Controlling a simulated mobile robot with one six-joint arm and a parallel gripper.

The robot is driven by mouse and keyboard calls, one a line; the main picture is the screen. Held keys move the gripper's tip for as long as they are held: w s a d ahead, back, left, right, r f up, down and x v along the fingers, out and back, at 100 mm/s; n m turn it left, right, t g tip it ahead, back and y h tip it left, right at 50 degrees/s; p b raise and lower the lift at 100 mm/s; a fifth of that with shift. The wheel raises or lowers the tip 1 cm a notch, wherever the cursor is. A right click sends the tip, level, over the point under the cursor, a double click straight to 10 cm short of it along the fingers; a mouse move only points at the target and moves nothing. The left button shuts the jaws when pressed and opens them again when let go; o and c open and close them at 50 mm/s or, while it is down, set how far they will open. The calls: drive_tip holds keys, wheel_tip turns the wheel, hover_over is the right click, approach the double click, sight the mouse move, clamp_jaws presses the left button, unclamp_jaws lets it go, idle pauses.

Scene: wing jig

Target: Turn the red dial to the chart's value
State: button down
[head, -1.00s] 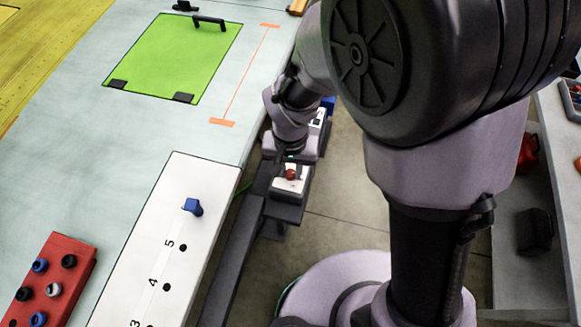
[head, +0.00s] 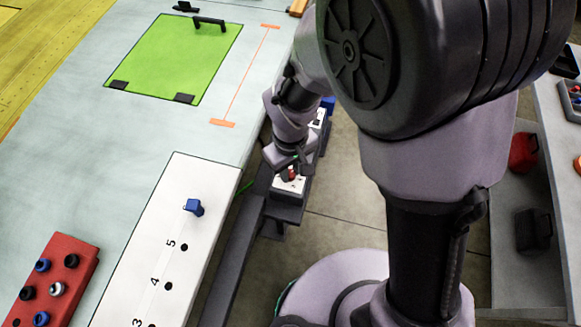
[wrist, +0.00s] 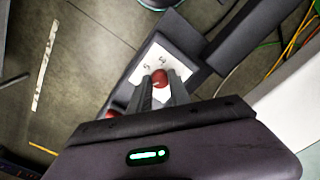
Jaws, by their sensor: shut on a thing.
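The red dial (wrist: 160,77) sits on a white plate (wrist: 147,62) with small dark marks, too small to read surely. My gripper (wrist: 162,86) has its two grey fingers on either side of the dial and is shut on it. In the head view the dial (head: 291,174) shows just below my gripper (head: 290,168), on a dark rail beside the table. The fingers partly hide the plate, and I cannot make out the dial's pointer. I do not make out a chart in either view.
A white board (head: 165,235) with numbered holes and a blue peg (head: 193,206) lies on the table left of the rail. A red block (head: 75,245) with several knobs is at the lower left. Open floor (head: 345,200) lies right of the rail.

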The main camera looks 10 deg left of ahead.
sight(291, 173)
drive_tip(key=shift+n, duration=0.3)
drive_tip(key=c, duration=1.2)
unclamp_jaws()
drive_tip(key=shift+r, duration=0.1)
wheel_tip(291, 173, up, 17)
drive_tip(key=p, duration=0.4)
drive_tip(key=shift+r+p, duration=0.15)
drive_tip(key=shift+p, duration=0.25)
